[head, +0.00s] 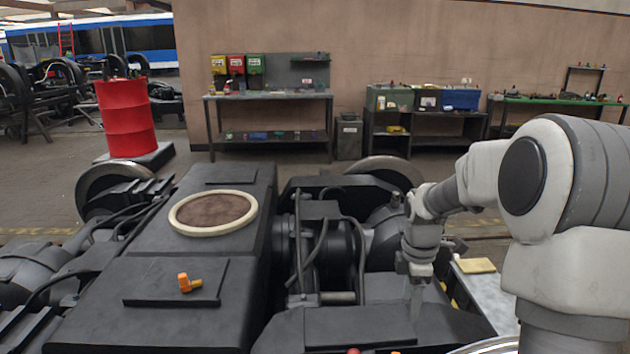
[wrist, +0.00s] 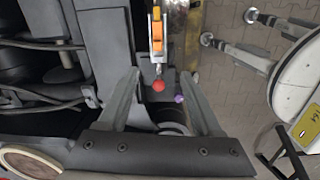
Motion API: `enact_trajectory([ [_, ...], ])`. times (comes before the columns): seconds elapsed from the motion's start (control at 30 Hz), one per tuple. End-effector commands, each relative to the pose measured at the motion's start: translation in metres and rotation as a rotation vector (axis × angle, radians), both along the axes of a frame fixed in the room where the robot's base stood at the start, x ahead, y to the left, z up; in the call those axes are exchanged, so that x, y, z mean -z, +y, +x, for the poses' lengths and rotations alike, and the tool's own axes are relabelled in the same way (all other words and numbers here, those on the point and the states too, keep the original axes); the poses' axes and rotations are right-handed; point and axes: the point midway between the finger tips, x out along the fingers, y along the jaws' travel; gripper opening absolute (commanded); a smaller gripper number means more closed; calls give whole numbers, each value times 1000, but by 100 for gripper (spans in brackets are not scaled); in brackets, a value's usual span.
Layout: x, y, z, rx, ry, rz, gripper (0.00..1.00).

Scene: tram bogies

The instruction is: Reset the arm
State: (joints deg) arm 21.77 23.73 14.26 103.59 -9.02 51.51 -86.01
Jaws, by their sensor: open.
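My arm reaches in from the right in the head view and bends down over the black bogie frame (head: 200,262). My gripper (head: 416,308) hangs over the bogie's right part, pointing down. In the wrist view my gripper (wrist: 161,78) has its two grey fingers spread wide apart. A small red ball-shaped part (wrist: 158,86) and an orange part (wrist: 156,38) show between and beyond the fingers; neither touches a finger visibly. Nothing is seen held.
An orange fitting (head: 188,283) lies on the bogie's left plate, near a pale ring (head: 213,212). A red drum (head: 127,117) stands back left. Workbenches (head: 268,97) line the wall. Open floor lies between bogie and benches.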

Motion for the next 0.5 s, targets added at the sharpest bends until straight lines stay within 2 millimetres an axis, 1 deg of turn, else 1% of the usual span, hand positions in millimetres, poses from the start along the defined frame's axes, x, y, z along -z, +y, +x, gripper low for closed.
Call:
enact_trajectory([
  [0.03, -16, 6, -7, 47, -23, -12, 66],
  [0.2, -57, 22, -36, 247, -91, -28, 66],
  [0.37, -89, 37, -66, 434, -161, -19, 66],
  [0.5, -112, 48, -95, 601, -223, 8, 66],
])
